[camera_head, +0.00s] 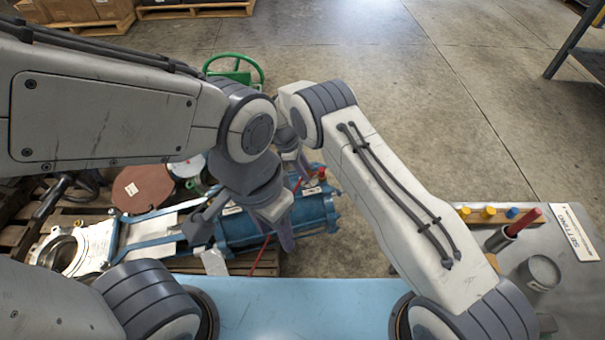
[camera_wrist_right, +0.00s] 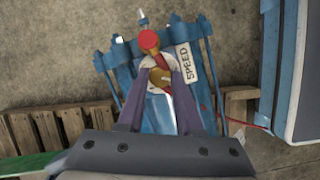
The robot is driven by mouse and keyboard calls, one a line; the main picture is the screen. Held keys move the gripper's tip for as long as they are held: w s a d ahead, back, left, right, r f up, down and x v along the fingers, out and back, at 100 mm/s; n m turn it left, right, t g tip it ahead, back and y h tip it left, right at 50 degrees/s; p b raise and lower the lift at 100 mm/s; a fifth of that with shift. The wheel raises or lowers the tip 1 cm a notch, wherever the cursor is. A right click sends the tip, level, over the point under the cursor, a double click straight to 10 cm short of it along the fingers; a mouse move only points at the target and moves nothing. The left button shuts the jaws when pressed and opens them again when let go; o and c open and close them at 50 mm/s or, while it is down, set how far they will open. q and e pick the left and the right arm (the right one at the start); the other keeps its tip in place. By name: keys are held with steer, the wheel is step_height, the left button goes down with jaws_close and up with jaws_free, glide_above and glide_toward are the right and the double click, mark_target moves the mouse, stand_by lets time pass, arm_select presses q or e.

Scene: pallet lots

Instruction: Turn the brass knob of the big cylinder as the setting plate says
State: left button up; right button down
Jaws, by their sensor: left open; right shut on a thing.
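The big blue cylinder (camera_head: 312,212) lies on a pallet, and its end shows in the right wrist view (camera_wrist_right: 158,115). The brass knob (camera_wrist_right: 160,77) sits on a pale round dial beside a label reading SPEED (camera_wrist_right: 187,64). My right gripper (camera_wrist_right: 158,84) is shut on the brass knob, one finger on each side. In the head view my right gripper is mostly hidden behind the arms. My left gripper (camera_head: 243,238) is open above the cylinder's body.
A red-capped part (camera_wrist_right: 148,40) stands close to the knob. The grey table (camera_head: 560,300) holds a grey cup (camera_head: 540,272), a red-handled tool (camera_head: 522,222) and a wooden strip with coloured knobs. A green handwheel (camera_head: 234,68) and flanged parts lie left. Open floor lies beyond.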

steer(key=m, duration=0.2)
steer(key=m+g+b, duration=0.1)
steer(key=m, duration=0.1)
steer(key=m+b, duration=0.1)
steer(key=shift+w+d+f+m+g+y, duration=0.1)
steer(key=shift+w+d+m+g+y, duration=0.05)
steer(key=shift+d+m+g+y, duration=0.2)
steer(key=m+b, duration=0.1)
steer(key=m, duration=0.1)
steer(key=shift+m+g+y, duration=0.25)
steer(key=shift+m, duration=0.1)
steer(key=shift+d+m+g+y, duration=0.1)
steer(key=shift+m+g+y, duration=0.25)
steer(key=shift+m, duration=1.15)
steer(key=c, duration=0.6)
jaws_free()
steer(key=shift+w+r, duration=0.1)
steer(key=shift+r, duration=0.15)
